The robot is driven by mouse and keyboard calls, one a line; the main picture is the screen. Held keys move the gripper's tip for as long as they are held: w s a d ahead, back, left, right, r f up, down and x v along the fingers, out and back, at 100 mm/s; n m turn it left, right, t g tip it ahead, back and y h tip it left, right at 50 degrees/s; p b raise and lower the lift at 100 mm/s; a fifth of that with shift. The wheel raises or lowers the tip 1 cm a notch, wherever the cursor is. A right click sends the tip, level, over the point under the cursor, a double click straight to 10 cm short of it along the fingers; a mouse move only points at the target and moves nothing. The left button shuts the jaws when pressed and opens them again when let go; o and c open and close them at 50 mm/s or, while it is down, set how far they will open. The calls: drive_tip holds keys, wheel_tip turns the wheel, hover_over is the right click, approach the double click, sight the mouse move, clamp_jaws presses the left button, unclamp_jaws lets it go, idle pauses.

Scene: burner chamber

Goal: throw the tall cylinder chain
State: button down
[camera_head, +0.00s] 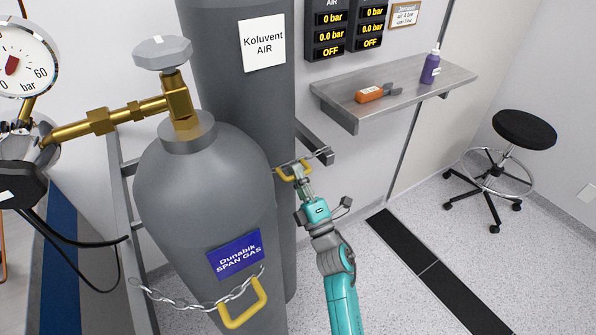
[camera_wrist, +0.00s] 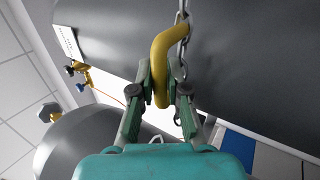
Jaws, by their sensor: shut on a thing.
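The tall grey cylinder (camera_head: 233,95) labelled Koluvent AIR stands against the wall. Its chain (camera_head: 322,153) crosses its right side near a wall bracket and carries a yellow handle (camera_head: 284,172). My gripper (camera_head: 300,181) is shut on this handle, to the right of the cylinder. In the wrist view, the yellow handle (camera_wrist: 164,50) sits between my fingers (camera_wrist: 164,90), with chain links (camera_wrist: 181,40) beside it. The far side of the chain is hidden behind the cylinders.
A shorter grey cylinder (camera_head: 200,190) labelled Dunabik SPAN GAS stands in front, with its own chain and yellow handle (camera_head: 243,305). A wall shelf (camera_head: 440,78) holds an orange tool and a purple bottle. A black stool (camera_head: 524,130) stands right. Floor between is clear.

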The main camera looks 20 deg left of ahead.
drive_tip(key=shift+f, duration=0.15)
drive_tip(key=c, duration=1.1)
unclamp_jaws()
drive_tip(key=shift+c, duration=0.2)
drive_tip(key=v, duration=1.2)
drive_tip(key=shift+f, duration=0.1)
